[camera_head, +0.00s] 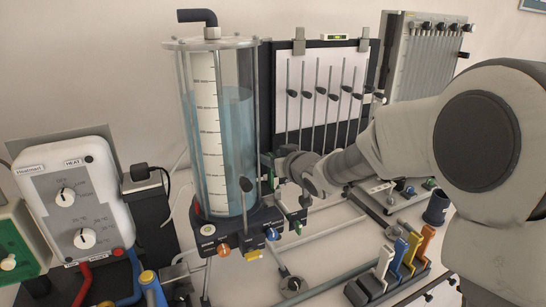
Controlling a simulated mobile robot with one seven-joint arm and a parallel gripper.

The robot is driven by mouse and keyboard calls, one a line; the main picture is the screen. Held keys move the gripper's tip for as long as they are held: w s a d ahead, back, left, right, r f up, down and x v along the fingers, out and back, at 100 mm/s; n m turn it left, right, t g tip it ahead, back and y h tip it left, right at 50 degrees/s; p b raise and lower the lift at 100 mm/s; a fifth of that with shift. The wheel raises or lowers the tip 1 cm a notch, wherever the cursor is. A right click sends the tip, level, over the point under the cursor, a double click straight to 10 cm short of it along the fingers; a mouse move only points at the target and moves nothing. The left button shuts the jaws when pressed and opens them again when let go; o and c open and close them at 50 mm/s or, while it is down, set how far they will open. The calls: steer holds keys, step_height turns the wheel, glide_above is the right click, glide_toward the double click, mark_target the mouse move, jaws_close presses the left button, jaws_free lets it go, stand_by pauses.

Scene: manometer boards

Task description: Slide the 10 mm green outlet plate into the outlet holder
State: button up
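My gripper (291,192) is at the lower right side of the clear water tank (231,150), close to its dark base (235,228). A small dark-green piece (295,224) shows just below my gripper, by the right end of the base. It may be the green outlet plate, but it is mostly hidden. The fingers are small and dark, and I cannot tell whether they are closed on it. I cannot make out the outlet holder's slot from here. A rack (366,289) at the front right holds white (384,262), blue (399,254), yellow (412,248) and orange (425,241) plates.
A heater box (75,195) with two dials stands at the left, with red and blue hoses below it. A manometer board (325,85) stands behind my gripper. A dark blue cup (437,207) is at the right. Pipes cross the white table in front of the tank.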

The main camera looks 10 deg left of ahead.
stand_by(0.3)
steer(key=p+v, duration=0.2)
steer(key=v, duration=1.5)
steer(key=shift+s, duration=0.2)
steer(key=shift+d+r, duration=0.1)
steer(key=shift+d, duration=0.05)
steer(key=s+d+m+h, duration=0.3)
steer(key=d+h, duration=0.2)
steer(key=d, duration=0.3)
steer(key=s+d+m+h, duration=0.3)
steer(key=d+h, duration=0.1)
steer(key=d, duration=0.5)
steer(key=s+f+g, duration=0.1)
steer(key=s+g, duration=0.2)
steer(key=s, duration=0.4)
steer(key=s+d+f+m+g, duration=0.1)
steer(key=s+f+g, duration=0.1)
steer(key=s, duration=0.6)
steer(key=shift+g, duration=0.5)
